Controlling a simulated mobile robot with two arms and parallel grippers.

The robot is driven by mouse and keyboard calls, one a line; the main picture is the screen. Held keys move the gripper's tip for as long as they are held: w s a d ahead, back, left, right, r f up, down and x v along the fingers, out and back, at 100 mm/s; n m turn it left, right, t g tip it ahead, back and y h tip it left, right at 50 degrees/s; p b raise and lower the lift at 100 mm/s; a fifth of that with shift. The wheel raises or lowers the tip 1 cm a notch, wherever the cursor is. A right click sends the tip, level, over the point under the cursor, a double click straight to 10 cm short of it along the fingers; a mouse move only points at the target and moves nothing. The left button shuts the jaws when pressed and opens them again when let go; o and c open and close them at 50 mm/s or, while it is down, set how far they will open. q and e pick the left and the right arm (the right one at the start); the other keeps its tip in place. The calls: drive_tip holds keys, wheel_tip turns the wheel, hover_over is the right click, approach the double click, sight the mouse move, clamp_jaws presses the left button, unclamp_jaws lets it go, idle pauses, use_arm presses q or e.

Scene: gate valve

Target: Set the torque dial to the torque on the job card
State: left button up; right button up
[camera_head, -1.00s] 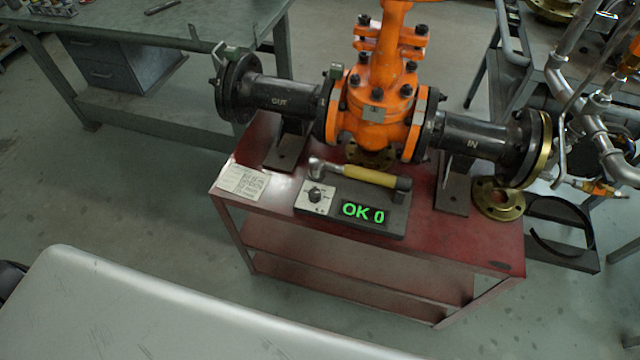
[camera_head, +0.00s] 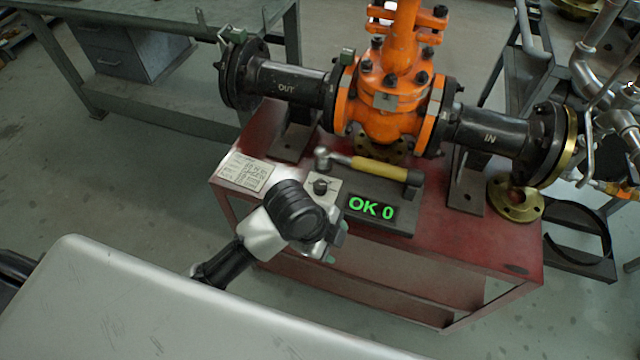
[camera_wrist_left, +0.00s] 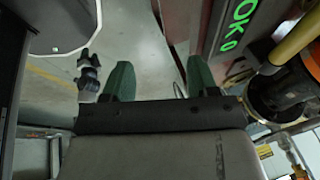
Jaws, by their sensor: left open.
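The torque dial (camera_head: 320,187) is a black knob on a white plate at the left end of a dark tester block on the red cart. Beside it, the green display (camera_head: 371,208) reads "OK 0". The job card (camera_head: 247,172) lies flat on the cart's left corner; its print is too small to read. My left gripper (camera_head: 335,245) is just in front of the block, below the dial, apart from the knob. In the left wrist view its green fingertips (camera_wrist_left: 158,80) are spread with nothing between them. My right gripper is not in view.
A torque wrench with a yellow handle (camera_head: 380,168) lies along the back of the block. The orange gate valve (camera_head: 390,95) with black pipes stands behind it. A brass flange (camera_head: 515,203) lies on the cart's right. A green workbench (camera_head: 180,60) stands at back left.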

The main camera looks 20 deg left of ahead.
use_arm(q)
drive_tip(key=w+r+m+g+y, duration=0.1)
drive_tip(key=w+r+m, duration=0.1)
drive_tip(key=w+m, duration=0.65)
drive_tip(key=m+g+y, duration=0.2)
drive_tip(key=m+y, duration=0.1)
drive_tip(key=m, duration=1)
approach(320, 184)
drive_tip(key=shift+n, duration=0.25)
wheel_tip(320, 184, down, 10)
drive_tip(key=shift+s+r+b, duration=0.1)
drive_tip(key=shift+s+b, duration=0.05)
drive_tip(key=shift+b, duration=0.2)
drive_tip(key=c, duration=0.9)
